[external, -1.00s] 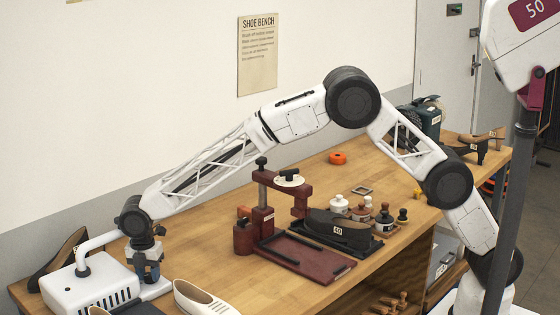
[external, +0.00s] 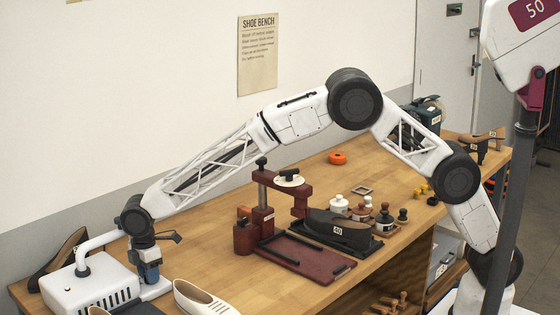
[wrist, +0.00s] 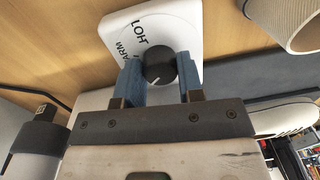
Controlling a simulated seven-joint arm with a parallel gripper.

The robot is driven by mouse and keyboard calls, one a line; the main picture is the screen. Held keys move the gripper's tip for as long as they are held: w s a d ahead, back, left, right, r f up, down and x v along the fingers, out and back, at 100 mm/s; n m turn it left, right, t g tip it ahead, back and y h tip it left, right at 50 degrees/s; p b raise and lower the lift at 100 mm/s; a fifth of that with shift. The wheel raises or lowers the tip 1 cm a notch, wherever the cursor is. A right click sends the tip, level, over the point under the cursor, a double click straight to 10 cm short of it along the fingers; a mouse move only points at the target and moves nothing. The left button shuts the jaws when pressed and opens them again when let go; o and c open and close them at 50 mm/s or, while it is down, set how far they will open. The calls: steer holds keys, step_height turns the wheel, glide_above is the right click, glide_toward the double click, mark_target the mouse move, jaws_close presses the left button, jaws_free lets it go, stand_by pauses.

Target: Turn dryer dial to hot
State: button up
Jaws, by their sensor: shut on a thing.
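The dryer (external: 88,287) is a white box with dark vent slots and a bent white pipe, at the front left of the bench. Its dial is a round black knob (wrist: 159,69) on a white plate (wrist: 177,28) in the wrist view. "HOT" and "WARM" are printed above and to the upper left of the knob. The knob's white mark points down-left, away from both words. My gripper (wrist: 159,82) has its blue fingers on either side of the knob and is shut on it. In the external view my gripper (external: 151,272) points down beside the dryer and the knob is hidden.
A cream shoe (external: 202,300) lies just right of the dryer. A dark red press (external: 262,210) with a tray and a black shoe stands mid-bench. Small bottles (external: 365,213) stand beyond it.

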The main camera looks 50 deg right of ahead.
steer(key=m, duration=0.5)
steer(key=shift+m, duration=0.3)
steer(key=m, duration=0.5)
steer(key=shift+y, duration=0.3)
steer(key=m, duration=0.5)
steer(key=shift+m+t, duration=0.3)
steer(key=shift+m, duration=0.1)
steer(key=m, duration=0.5)
steer(key=shift+m, duration=0.3)
steer(key=o, duration=0.9)
